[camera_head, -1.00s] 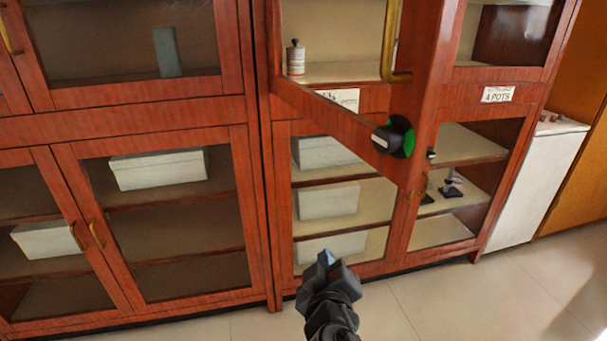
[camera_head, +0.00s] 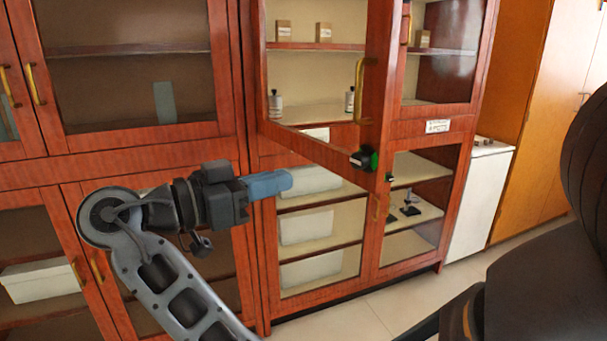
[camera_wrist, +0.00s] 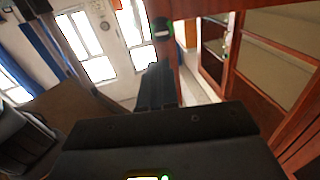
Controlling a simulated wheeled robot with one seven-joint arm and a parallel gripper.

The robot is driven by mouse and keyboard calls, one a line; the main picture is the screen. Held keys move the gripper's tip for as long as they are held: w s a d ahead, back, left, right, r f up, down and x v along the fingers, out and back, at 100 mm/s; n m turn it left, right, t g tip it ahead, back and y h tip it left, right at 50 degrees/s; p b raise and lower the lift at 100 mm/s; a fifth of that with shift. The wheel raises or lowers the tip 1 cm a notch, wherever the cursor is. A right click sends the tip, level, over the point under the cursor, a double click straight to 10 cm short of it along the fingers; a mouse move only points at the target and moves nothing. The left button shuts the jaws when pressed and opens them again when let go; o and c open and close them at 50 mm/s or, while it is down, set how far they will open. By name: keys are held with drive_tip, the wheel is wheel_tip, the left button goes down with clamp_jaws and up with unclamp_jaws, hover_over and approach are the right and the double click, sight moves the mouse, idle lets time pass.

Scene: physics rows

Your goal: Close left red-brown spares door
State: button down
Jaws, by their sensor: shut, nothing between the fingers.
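The red-brown spares door (camera_head: 312,145) is the upper left door of the right-hand cabinet. It stands open, swung out toward me, with its free edge to the right. It has a brass handle (camera_head: 359,90) and a black knob with a green ring (camera_head: 362,160) at its lower corner. My gripper (camera_head: 289,181) is shut and empty, pointing right, and appears just below the door's bottom rail in the head view; the depth gap is unclear. In the wrist view the red-brown door edge (camera_wrist: 189,65) and knob (camera_wrist: 162,29) show just beyond my gripper (camera_wrist: 158,85).
Bottles (camera_head: 276,104) and small boxes (camera_head: 284,31) stand on the shelves behind the open door. White boxes (camera_head: 306,226) fill the lower shelves. Another closed glazed cabinet (camera_head: 125,138) stands left, behind my arm. A white unit (camera_head: 478,195) stands right. Floor (camera_head: 345,318) is clear in front.

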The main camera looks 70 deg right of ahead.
sight(356, 163)
drive_tip(key=p+x, duration=0.2)
drive_tip(key=x, duration=1.1)
drive_tip(key=shift+d, duration=0.2)
drive_tip(key=shift+s+d, duration=0.1)
drive_tip(key=shift+s, duration=0.05)
